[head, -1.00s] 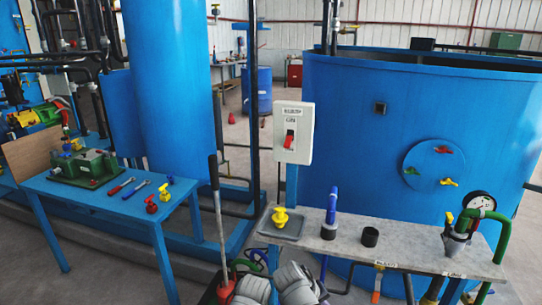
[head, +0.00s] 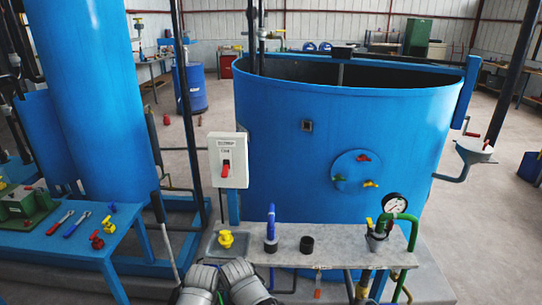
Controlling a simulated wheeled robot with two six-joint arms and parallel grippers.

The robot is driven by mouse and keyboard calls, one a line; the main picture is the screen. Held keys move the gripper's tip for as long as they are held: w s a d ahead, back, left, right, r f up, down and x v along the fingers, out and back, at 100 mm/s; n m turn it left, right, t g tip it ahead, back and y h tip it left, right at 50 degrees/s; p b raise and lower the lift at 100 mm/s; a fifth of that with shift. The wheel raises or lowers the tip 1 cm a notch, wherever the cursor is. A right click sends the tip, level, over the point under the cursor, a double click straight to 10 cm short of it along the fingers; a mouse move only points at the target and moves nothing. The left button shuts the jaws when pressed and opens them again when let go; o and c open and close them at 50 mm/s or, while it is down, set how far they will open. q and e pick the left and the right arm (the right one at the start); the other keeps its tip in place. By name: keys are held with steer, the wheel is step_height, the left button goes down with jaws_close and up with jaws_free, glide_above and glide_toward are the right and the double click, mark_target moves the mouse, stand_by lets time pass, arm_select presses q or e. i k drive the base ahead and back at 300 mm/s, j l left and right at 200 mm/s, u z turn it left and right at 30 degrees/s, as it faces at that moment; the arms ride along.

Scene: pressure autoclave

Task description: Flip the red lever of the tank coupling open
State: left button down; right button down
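The large blue open tank (head: 290,140) stands behind a grey shelf. A round blue plate (head: 352,171) on its front carries small red (head: 364,157) and yellow (head: 371,184) handles. At the tank's right side a grey bracket (head: 474,156) has a red-tipped handle (head: 488,143). I cannot tell which red part is the coupling lever, or its state. My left gripper (head: 201,279) and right gripper (head: 243,278) are side by side at the bottom edge, in front of the shelf, far from the tank fittings. Their fingers cannot be made out.
The grey shelf (head: 338,240) holds a yellow valve (head: 226,239), a blue-handled valve (head: 271,230), a black cup (head: 307,245) and a pressure gauge (head: 395,207) with green hose. A red-switch box (head: 228,160) is left.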

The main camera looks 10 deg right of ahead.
mark_target(391, 225)
steer(key=z, duration=1.35)
